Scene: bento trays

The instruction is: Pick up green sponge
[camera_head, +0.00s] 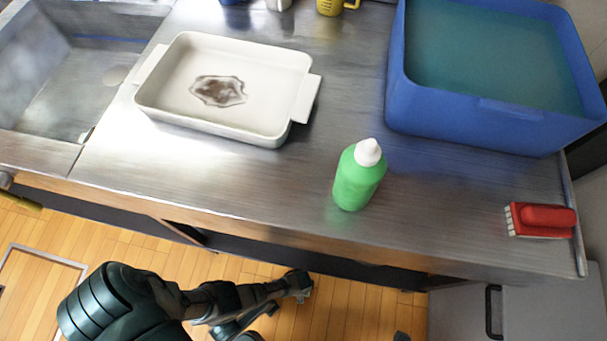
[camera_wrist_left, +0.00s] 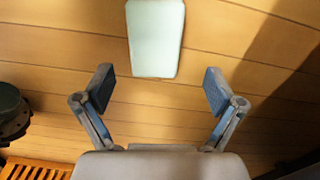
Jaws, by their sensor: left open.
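No clearly green sponge shows on the counter in the head view. In the left wrist view a pale mint, rounded rectangular object (camera_wrist_left: 155,38) shows at the top middle against the wooden floor. It may be the sponge, but I cannot tell for sure. My left gripper (camera_wrist_left: 158,82) is open and empty, its two blue-padded fingers spread below and to either side of that object in the picture. In the head view my left arm reaches low in front of the counter over the floor; its fingertips are not clear there. My right gripper is not seen.
On the metal counter (camera_head: 250,195) are a white dish (camera_head: 265,130) with a brown stain, a green bottle (camera_head: 358,178) with a white cap, a red brush (camera_head: 543,218) and a blue water-filled tub (camera_head: 440,112). A sink (camera_head: 60,75) is at left, a yellow mug (camera_head: 329,7) at the back.

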